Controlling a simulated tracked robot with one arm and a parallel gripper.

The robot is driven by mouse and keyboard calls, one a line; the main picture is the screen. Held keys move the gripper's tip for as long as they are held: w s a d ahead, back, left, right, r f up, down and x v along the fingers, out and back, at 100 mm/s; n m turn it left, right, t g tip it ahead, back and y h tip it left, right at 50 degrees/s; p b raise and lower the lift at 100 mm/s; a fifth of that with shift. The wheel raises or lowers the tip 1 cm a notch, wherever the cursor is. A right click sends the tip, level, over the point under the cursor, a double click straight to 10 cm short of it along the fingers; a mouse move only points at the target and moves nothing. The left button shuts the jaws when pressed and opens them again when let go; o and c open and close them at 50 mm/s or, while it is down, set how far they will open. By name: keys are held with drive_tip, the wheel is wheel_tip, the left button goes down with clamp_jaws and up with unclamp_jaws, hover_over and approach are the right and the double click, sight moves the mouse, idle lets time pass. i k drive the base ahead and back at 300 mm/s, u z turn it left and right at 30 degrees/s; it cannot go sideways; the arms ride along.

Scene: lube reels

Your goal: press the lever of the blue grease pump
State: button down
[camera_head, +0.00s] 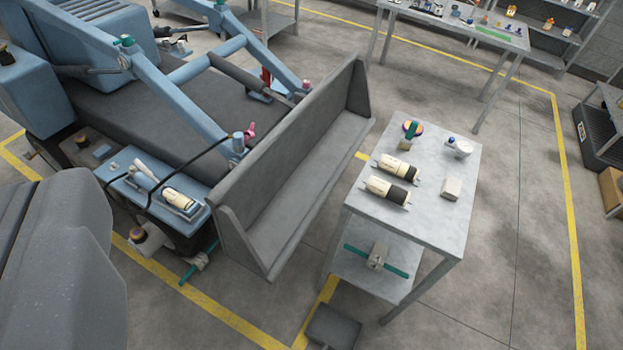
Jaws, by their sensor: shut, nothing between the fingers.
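I cannot make out a blue grease pump or its lever for certain. A blue housing (128,182) low on the left carries a cream cylinder (178,199) and a pale handle-like part (143,170). A black hose runs above it. A small red upright part (266,77) stands behind the loader's arms, partly hidden. I see no gripper fingers in this view.
A blue loader (190,100) with a grey bucket (290,150) fills the left. A grey table (425,215) holds cream cylinders (387,192) and small items. A workbench (460,25) stands behind. A dark grey shape (60,270) blocks the lower left.

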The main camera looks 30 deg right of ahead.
sight(145, 170)
drive_tip(key=k, duration=0.25)
drive_tip(key=u, duration=0.35)
drive_tip(key=i, duration=1.25)
drive_tip(key=u, duration=0.4)
drive_tip(key=i, duration=1.75)
drive_tip(key=z, duration=0.65)
